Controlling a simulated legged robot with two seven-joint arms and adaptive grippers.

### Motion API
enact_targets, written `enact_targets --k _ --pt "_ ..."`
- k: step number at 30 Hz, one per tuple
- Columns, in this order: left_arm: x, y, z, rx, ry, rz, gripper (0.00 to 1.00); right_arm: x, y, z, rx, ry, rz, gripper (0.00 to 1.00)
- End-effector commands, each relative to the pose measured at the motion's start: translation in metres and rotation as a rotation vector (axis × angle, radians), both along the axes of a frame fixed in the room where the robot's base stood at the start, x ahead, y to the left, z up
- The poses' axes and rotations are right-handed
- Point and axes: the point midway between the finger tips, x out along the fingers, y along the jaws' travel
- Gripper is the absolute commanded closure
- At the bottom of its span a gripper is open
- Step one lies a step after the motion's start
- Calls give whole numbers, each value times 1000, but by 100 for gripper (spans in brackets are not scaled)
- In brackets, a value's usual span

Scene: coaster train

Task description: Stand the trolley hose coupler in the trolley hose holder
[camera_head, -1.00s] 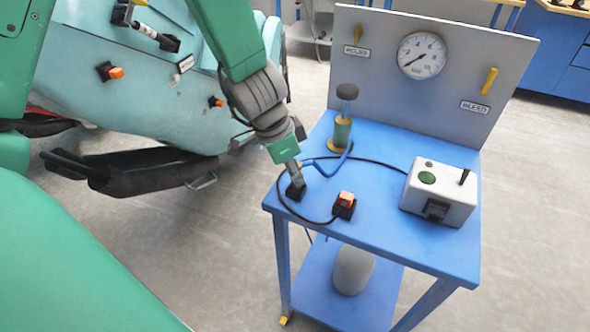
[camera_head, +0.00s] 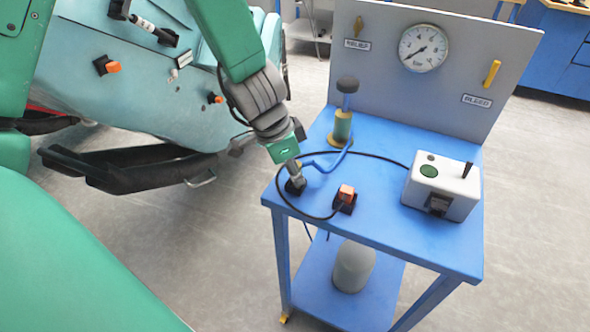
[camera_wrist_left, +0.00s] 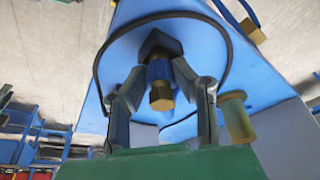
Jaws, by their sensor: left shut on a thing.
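The trolley hose coupler (camera_wrist_left: 161,94), with a blue body and brass end, sits between the two fingers of my left gripper (camera_wrist_left: 161,92) in the left wrist view. The fingers are shut on it. The trolley hose holder (camera_wrist_left: 157,45) is a dark block just beyond the coupler. In the head view my left gripper (camera_head: 294,176) points down at the dark holder (camera_head: 296,187) on the blue trolley's left front corner. The coupler's lower end is in line with the holder; I cannot tell how deep it sits. My right gripper is out of view.
A hand pump (camera_head: 343,125) stands behind, with a blue hose (camera_head: 320,165) leading to the coupler.

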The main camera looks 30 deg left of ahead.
Motion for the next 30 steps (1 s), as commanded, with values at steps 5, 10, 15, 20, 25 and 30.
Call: enact_targets --k 5,10,15,20,25,30 --pt "0 0 1 -1 -1 0 56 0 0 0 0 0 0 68" --pt "0 0 1 0 0 0 53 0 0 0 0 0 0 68" --pt "0 0 1 0 0 0 53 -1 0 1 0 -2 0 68" --pt "-2 2 16 2 -5 -3 53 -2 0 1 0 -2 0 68" --pt "-10 9 49 4 -8 -3 53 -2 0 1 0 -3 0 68" --pt "-18 15 83 3 -6 -1 53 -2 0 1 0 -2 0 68"
